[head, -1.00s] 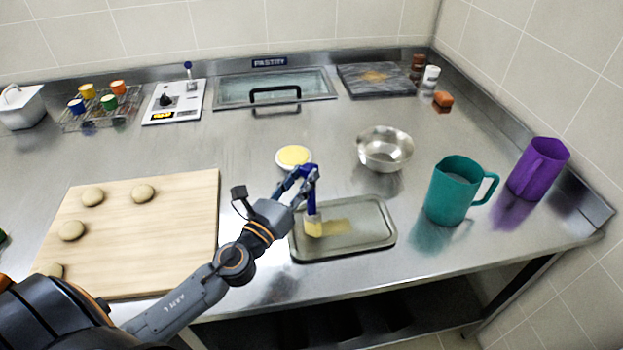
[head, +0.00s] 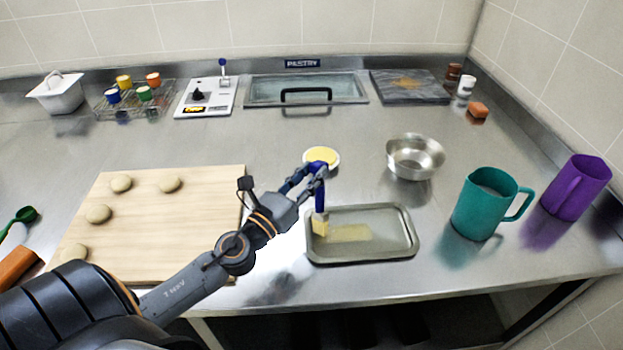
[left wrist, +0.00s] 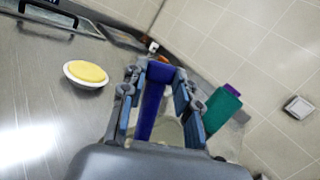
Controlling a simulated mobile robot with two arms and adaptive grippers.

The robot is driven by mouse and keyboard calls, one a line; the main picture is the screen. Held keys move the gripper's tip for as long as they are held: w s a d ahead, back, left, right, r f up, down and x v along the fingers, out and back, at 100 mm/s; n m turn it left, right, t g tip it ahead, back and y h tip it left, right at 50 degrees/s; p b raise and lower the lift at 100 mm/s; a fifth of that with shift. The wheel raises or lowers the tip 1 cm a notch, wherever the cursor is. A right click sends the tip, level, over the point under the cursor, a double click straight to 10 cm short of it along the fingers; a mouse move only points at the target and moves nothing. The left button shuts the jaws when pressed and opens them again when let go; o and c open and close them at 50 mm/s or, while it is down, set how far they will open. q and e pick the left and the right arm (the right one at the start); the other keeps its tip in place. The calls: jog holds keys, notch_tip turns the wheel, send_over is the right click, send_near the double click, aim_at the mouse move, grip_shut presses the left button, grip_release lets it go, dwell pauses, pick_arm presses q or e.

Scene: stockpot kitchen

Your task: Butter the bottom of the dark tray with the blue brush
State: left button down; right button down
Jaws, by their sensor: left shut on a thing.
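My left gripper (head: 317,172) is shut on the blue brush (head: 320,198) and holds it nearly upright, bristles down. In the left wrist view the blue handle (left wrist: 152,102) stands between the two fingers. The pale yellow bristles (head: 320,227) are at the left end of the dark tray (head: 392,239), seemingly on its bottom; exact contact cannot be told. A yellow butter streak (head: 350,233) runs from the bristles to about the tray's middle. The right part of the tray bottom looks bare. A white dish of butter (head: 321,157) sits behind the tray. My right gripper is not in view.
A wooden board (head: 205,225) with several dough balls lies left of the tray. A steel bowl (head: 415,158) stands behind it at the right. A teal jug (head: 478,207) and a purple jug (head: 575,190) stand to the right. The counter's front edge is close.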

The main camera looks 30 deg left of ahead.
pick_arm(q)
jog(key=shift+w+d+p, duration=0.5)
jog(key=shift+w+d, duration=0.1)
jog(key=shift+d, duration=0.3)
jog(key=shift+w+d+p, duration=1.25)
jog(key=shift+w+d, duration=4.5)
jog(key=shift+d, duration=1.65)
jog(key=shift+s+a+f+b, duration=0.1)
jog(key=shift+s+a+b, duration=0.35)
jog(key=shift+s+a, duration=1.7)
jog(key=shift+s+a+b, duration=0.5)
jog(key=shift+s+a, duration=0.75)
jog(key=shift+a, duration=1.85)
jog(key=shift+s+a+f+b, duration=0.1)
jog(key=shift+s+a+b, duration=0.35)
jog(key=shift+s+a, duration=1.7)
jog(key=shift+s+a+r+b, duration=0.1)
jog(key=shift+s+a+b, duration=0.1)
jog(key=shift+a, duration=0.5)
jog(key=shift+s+a+r+b, duration=0.1)
jog(key=shift+a+b, duration=0.1)
jog(key=shift+a, duration=0.45)
jog(key=shift+w+d+p, duration=0.1)
jog(key=shift+w+p, duration=0.25)
jog(key=shift+w, duration=0.8)
jog(key=shift+w+d+p, duration=0.35)
jog(key=shift+w+d, duration=0.35)
jog(key=shift+d, duration=0.25)
